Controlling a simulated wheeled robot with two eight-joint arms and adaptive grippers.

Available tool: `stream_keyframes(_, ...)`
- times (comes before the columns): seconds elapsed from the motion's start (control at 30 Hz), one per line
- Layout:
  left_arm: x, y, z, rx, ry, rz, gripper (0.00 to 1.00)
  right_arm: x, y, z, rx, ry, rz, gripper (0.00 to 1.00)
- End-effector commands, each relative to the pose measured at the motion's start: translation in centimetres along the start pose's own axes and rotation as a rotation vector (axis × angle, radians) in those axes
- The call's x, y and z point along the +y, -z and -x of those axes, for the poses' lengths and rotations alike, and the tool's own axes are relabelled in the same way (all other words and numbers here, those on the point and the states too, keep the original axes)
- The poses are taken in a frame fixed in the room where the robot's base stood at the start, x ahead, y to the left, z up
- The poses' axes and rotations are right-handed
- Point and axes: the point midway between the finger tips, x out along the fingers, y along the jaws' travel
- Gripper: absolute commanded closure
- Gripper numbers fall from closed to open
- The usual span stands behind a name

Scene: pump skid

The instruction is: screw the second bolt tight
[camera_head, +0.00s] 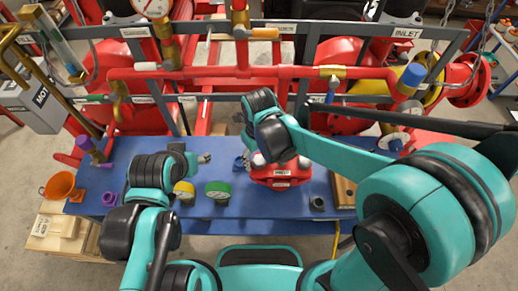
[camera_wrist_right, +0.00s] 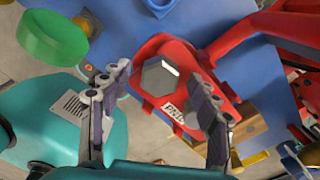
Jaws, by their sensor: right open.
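A red pump housing (camera_head: 280,176) with a white label sits on the blue bench, below my right wrist. In the right wrist view, the housing (camera_wrist_right: 185,50) carries a large grey hexagonal bolt head (camera_wrist_right: 160,77). My right gripper (camera_wrist_right: 158,80) is open, with one finger on each side of the bolt head in the picture. Whether the fingers touch it I cannot tell. In the head view, my right wrist hides part of the housing and most of that gripper. My left gripper (camera_head: 204,158) is over the bench, left of the housing; its jaws are too small to judge.
An orange funnel (camera_head: 61,186) stands at the left. Red pipework (camera_head: 200,71) crosses behind the bench.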

Motion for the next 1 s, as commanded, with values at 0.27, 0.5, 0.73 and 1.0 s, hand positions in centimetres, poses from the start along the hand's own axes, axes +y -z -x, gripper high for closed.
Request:
stream_keyframes(0.27, 0.0, 0.0, 0.0, 0.0, 0.0, 0.0, 0.49, 0.0, 0.1, 5.7, 0.0, 0.0, 0.0, 0.39)
stream_keyframes(0.5, 0.0, 0.0, 0.0, 0.0, 0.0, 0.0, 0.49, 0.0, 0.1, 9.9, 0.0, 0.0, 0.0, 0.39)
stream_keyframes(0.73, 0.0, 0.0, 0.0, 0.0, 0.0, 0.0, 0.49, 0.0, 0.1, 11.1, 0.0, 0.0, -0.001, 0.39)
stream_keyframes(1.0, 0.0, 0.0, 0.0, 0.0, 0.0, 0.0, 0.49, 0.0, 0.1, 11.1, 0.0, 0.0, -0.001, 0.39)
